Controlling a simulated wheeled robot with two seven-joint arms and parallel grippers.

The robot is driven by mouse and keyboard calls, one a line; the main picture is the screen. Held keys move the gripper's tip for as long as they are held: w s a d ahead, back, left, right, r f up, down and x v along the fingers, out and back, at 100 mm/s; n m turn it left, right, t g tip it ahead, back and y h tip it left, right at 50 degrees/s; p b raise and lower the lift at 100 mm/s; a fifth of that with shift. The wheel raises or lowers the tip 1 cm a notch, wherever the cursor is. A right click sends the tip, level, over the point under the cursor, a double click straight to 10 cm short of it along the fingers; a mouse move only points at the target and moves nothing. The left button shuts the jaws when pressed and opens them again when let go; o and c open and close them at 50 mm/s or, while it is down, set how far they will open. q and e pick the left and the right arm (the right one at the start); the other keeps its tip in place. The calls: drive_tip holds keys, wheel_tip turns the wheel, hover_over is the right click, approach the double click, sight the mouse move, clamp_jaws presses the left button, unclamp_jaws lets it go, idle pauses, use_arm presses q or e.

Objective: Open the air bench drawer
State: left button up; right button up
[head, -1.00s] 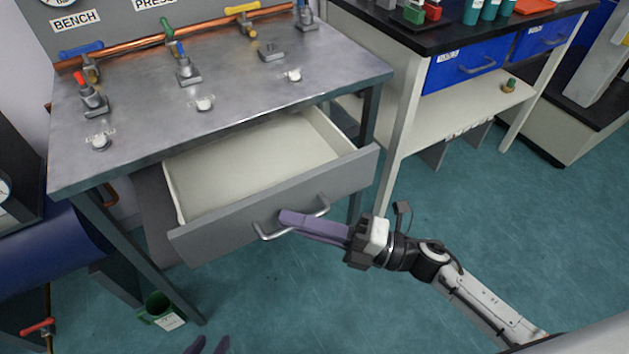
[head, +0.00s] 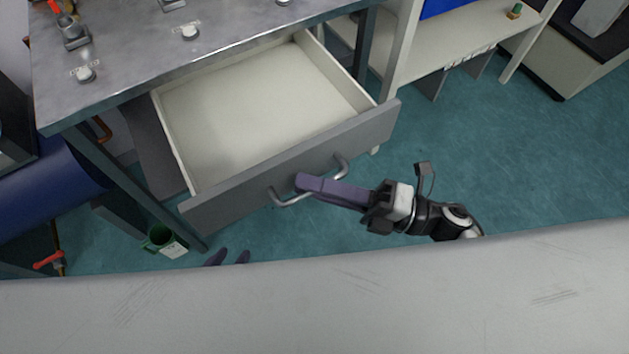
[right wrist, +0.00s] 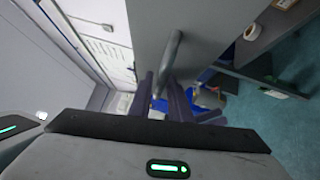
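The air bench (head: 130,95) is a grey metal bench at the upper left in the head view. Its drawer (head: 255,105) stands well out, and its pale, empty inside shows. The curved metal handle (head: 290,200) is on the grey drawer front (head: 235,200). My right gripper (head: 300,184) reaches it from the right, with purple fingers at the handle.
A blue cylinder (head: 50,210) is at the left. A second bench with a pale lower shelf (head: 450,50) stands at the upper right. The floor to the right of the drawer is clear.

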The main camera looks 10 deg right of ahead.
use_arm(q)
drive_tip(key=shift+w+f+b, duration=0.1)
drive_tip(key=shift+w+b, duration=0.25)
drive_tip(key=shift+b, duration=0.15)
use_arm(e)
drive_tip(key=v, duration=1)
drive_tip(key=shift+d, duration=0.15)
use_arm(q)
drive_tip(key=shift+s+f, duration=0.1)
drive_tip(key=shift+s, duration=0.1)
